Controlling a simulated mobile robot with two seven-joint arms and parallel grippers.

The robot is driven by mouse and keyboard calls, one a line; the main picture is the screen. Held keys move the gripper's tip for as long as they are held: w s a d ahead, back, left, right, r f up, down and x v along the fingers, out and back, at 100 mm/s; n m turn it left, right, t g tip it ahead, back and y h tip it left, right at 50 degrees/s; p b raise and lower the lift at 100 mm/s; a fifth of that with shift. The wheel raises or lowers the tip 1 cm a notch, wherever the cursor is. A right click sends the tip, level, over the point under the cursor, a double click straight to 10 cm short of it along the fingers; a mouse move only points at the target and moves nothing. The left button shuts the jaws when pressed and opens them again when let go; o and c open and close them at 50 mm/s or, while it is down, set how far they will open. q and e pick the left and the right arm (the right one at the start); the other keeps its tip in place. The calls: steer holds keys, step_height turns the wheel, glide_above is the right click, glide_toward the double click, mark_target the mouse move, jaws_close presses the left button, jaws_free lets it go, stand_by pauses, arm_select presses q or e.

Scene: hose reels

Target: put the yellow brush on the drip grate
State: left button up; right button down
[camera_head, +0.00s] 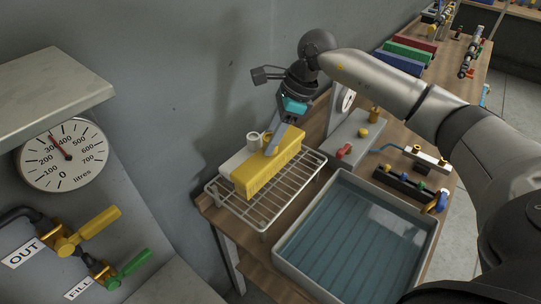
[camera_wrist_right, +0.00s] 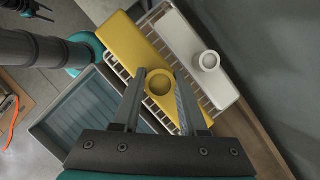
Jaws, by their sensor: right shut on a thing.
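The yellow brush (camera_head: 266,174) is a long block with a round knob; it also shows in the right wrist view (camera_wrist_right: 130,45). My right gripper (camera_head: 273,148) comes down on it from above, and its two fingers (camera_wrist_right: 161,88) are shut on the knob. The brush is over the white wire drip grate (camera_head: 262,217), lying lengthwise next to a white brush (camera_head: 235,160). Its underside is hidden, so I cannot tell whether it touches the wires.
A grey basin of water (camera_head: 355,240) stands right of the grate. A wall panel with a litre gauge (camera_head: 62,155) is at left. The front of the grate is bare.

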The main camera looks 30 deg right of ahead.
mark_target(271, 158)
steer(key=shift+f, duration=2.95)
steer(key=shift+f, duration=0.1)
steer(key=c, duration=0.9)
jaws_free()
steer(key=shift+f, duration=0.15)
steer(key=o, duration=0.5)
steer(key=shift+c, duration=0.2)
steer(key=v, duration=1.2)
steer(key=shift+r+b, duration=0.25)
steer(key=shift+b, duration=0.2)
